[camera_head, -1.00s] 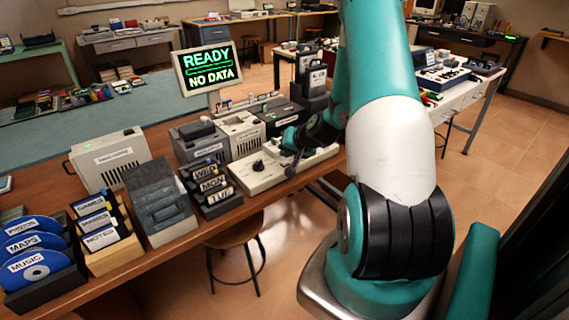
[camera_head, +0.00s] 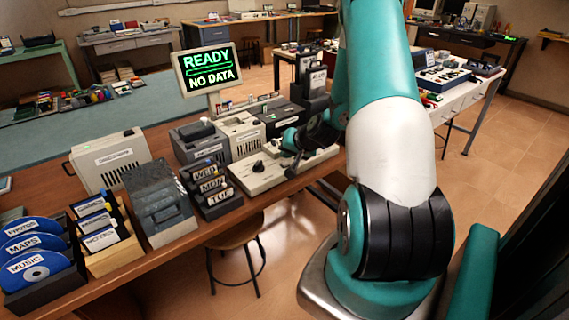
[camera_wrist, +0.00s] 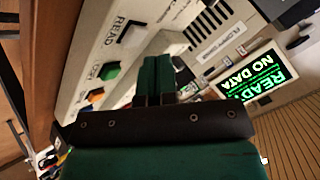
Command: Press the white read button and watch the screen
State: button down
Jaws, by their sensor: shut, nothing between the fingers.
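The white read button (camera_wrist: 132,35) sits beside the printed word READ on a pale control panel (camera_wrist: 95,45) in the wrist view. My gripper (camera_wrist: 156,62) is shut, its green fingers together with nothing between them. In that picture the fingertips are just right of and below the button; I cannot tell their height above the panel. The screen (camera_head: 208,68) shows READY and NO DATA in the head view, and it also shows in the wrist view (camera_wrist: 254,82). In the head view my arm hides the buttons.
A green button (camera_wrist: 109,70) and an orange button (camera_wrist: 96,95) line up with the white one. On the bench are the pale console (camera_head: 262,175), a grey box (camera_head: 158,205), a beige machine (camera_head: 110,160) and a blue disc rack (camera_head: 40,275). A stool (camera_head: 235,235) stands below.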

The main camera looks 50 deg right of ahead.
aim_at(286, 162)
jog(key=shift+f, duration=0.1)
dwell(0.6)
jog(key=shift+f+b, duration=0.35)
jog(key=shift+b, duration=0.1)
jog(key=shift+f+b, duration=0.35)
jog(key=shift+f, duration=0.05)
dwell(0.4)
jog(key=shift+r, duration=0.1)
jog(key=shift+r+p, duration=0.55)
jog(key=shift+r, duration=0.2)
jog(key=shift+r+p, duration=1.9)
jog(key=shift+r, duration=0.65)
